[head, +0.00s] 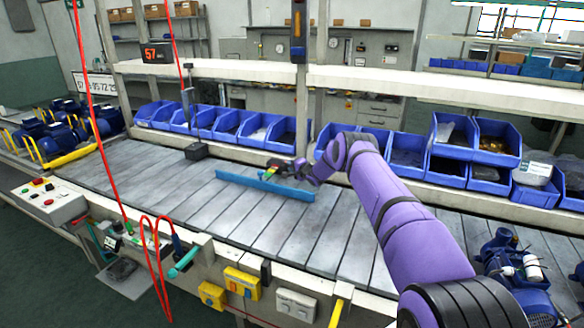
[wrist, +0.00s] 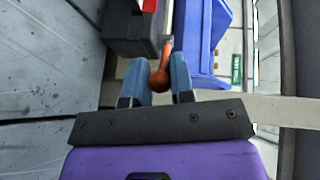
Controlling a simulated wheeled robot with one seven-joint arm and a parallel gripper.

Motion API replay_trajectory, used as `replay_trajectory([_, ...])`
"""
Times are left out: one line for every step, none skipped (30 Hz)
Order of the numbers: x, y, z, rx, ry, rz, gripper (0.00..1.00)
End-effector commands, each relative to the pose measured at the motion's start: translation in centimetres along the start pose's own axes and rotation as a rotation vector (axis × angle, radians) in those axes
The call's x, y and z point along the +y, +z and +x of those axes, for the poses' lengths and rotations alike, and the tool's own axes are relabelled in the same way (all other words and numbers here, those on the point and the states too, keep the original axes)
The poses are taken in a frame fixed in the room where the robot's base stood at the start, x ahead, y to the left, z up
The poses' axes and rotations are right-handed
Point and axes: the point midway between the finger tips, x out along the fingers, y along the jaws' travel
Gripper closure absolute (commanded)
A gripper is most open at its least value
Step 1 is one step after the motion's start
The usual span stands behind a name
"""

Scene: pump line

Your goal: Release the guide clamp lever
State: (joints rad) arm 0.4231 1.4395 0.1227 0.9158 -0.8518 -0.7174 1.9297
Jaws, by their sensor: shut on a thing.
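The guide clamp lever shows in the wrist view as a short arm ending in an orange-brown knob (wrist: 159,80). My gripper (wrist: 160,70) has its two blue-grey fingers on either side of this knob, shut on it. The lever's arm runs up towards a dark clamp block (wrist: 130,32) with a red part on top. In the head view my gripper (head: 277,172) is low over the far part of the conveyor, close to the blue guide rail (head: 255,183). The knob is too small or hidden to make out there.
The grey slatted conveyor (head: 150,185) is bare around the rail. Blue bins (head: 235,122) line its far side. Blue pumps stand at the far left (head: 70,130) and near right (head: 515,270). Red cords (head: 98,110) hang at the left. A control box (head: 48,200) sits at the near left edge.

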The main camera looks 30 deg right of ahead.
Motion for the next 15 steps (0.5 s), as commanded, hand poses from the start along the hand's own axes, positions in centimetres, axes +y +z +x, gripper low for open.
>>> replay_trajectory([0.0,0.0,0.0,0.004,0.000,0.002,1.00])
replay_trajectory([0.0,0.0,0.0,0.009,0.000,0.003,1.00])
replay_trajectory([0.0,0.1,0.0,0.019,0.000,0.004,1.00])
replay_trajectory([0.0,0.1,0.0,0.028,0.000,0.007,1.00])
replay_trajectory([-0.1,0.2,0.0,0.039,0.000,0.008,1.00])
replay_trajectory([-0.2,0.3,0.1,0.056,-0.001,0.011,1.00])
replay_trajectory([-0.2,0.3,0.1,0.070,0.000,0.014,1.00])
replay_trajectory([-0.2,0.4,0.1,0.084,0.002,0.017,1.00])
replay_trajectory([-0.2,0.5,0.1,0.103,0.005,0.020,1.00])
replay_trajectory([-0.2,0.6,0.1,0.116,0.006,0.023,1.00])
replay_trajectory([-0.2,0.7,0.1,0.129,0.008,0.025,1.00])
replay_trajectory([-0.2,0.8,0.1,0.147,0.010,0.028,1.00])
replay_trajectory([-0.2,0.9,0.1,0.160,0.012,0.029,1.00])
replay_trajectory([-0.3,0.9,0.1,0.172,0.013,0.030,1.00])
replay_trajectory([-0.3,1.0,0.2,0.190,0.014,0.033,1.00])
